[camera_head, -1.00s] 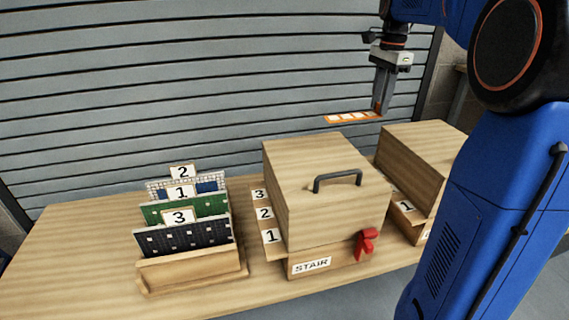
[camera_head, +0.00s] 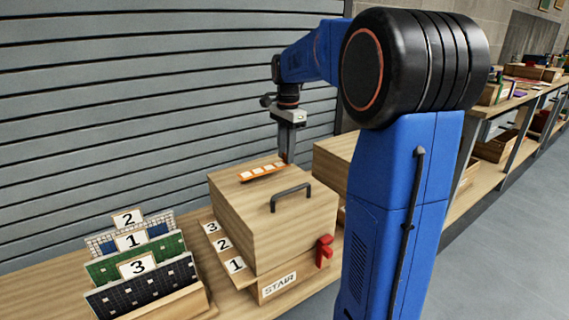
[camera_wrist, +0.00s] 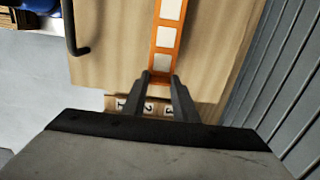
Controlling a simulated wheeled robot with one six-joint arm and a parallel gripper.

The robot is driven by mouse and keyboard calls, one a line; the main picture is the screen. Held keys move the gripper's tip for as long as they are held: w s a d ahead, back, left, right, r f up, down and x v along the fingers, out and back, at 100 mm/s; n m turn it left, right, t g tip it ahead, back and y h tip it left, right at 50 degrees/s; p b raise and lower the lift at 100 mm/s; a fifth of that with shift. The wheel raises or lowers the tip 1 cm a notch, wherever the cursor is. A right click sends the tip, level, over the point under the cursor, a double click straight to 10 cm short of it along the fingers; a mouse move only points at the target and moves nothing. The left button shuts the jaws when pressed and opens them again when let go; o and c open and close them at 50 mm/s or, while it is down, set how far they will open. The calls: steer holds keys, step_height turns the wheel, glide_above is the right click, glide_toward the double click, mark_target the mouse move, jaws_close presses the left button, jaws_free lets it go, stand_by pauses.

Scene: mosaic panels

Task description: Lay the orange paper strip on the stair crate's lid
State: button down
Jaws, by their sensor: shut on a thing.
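The orange paper strip (camera_head: 262,172) with white squares is at the back part of the lid (camera_head: 236,202) of the stair crate, behind its dark handle. My gripper (camera_head: 287,160) is shut on one end of the strip. In the wrist view the strip (camera_wrist: 167,35) runs away from my gripper's fingertips (camera_wrist: 160,78) over the wooden lid (camera_wrist: 115,70). I cannot tell whether the strip touches the lid or hangs just above it. The stair crate (camera_head: 308,278) has a STAIR label and a red clip on its front.
The lid's handle (camera_head: 291,197) stands up in front of the strip. A rack of numbered mosaic panels (camera_head: 140,262) stands at left. A second wooden crate (camera_head: 332,152) is at right, partly hidden by my arm. A slatted wall (camera_head: 130,90) is behind.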

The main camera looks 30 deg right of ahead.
steer(key=shift+f, duration=1.8)
steer(key=shift+f, duration=0.1)
steer(key=c, duration=1.4)
jaws_free()
step_height(320, 180, up, 12)
steer(key=shift+d, duration=0.2)
